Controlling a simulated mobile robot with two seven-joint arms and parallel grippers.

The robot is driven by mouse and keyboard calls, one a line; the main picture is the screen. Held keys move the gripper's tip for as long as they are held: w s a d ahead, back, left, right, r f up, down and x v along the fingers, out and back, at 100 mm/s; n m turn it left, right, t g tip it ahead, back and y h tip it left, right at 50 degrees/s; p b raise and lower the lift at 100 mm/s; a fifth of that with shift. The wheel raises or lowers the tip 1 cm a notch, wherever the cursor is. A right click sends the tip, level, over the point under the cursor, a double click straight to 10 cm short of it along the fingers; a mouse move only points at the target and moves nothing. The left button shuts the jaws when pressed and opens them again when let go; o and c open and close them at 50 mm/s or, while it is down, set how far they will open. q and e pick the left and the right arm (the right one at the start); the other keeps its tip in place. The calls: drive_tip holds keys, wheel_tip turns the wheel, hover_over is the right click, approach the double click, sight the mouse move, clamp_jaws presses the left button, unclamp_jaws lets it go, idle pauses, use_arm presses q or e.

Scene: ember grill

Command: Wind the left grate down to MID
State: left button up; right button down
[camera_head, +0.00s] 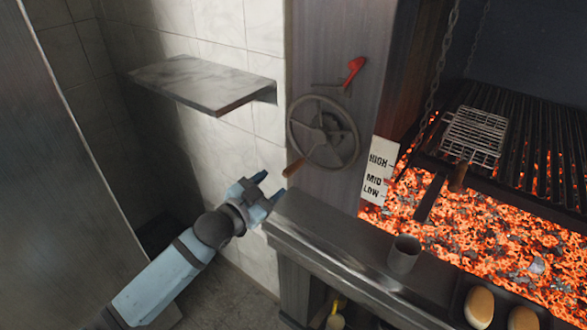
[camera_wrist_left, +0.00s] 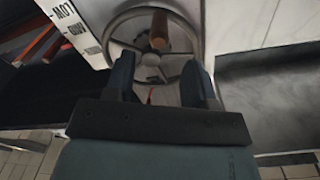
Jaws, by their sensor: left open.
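A grey spoked handwheel (camera_head: 322,132) is mounted on the steel post, with a wooden crank handle (camera_head: 293,167) at its lower left. In the left wrist view the wheel (camera_wrist_left: 150,62) and wooden handle (camera_wrist_left: 160,30) lie beyond the fingertips. My left gripper (camera_head: 263,187) is open and empty, just left of and below the handle, apart from it. A red-handled lever (camera_head: 354,70) sits above the wheel. The white scale plate (camera_head: 379,170) reads HIGH, MID, LOW. The black barred grate (camera_head: 540,135) hangs over the coals; its exact level against the scale is unclear.
A wire grill basket (camera_head: 475,135) lies on the grate. Glowing coals (camera_head: 480,235) fill the bed below. A steel ledge (camera_head: 330,250) runs along the front, bearing a grey cup (camera_head: 404,254) and a tray with bread-like pieces. A wall shelf (camera_head: 200,82) juts out at upper left.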

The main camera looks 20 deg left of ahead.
sight(284, 175)
use_arm(q)
drive_tip(key=x, duration=0.8)
drive_tip(key=shift+w+d, duration=0.15)
clamp_jaws()
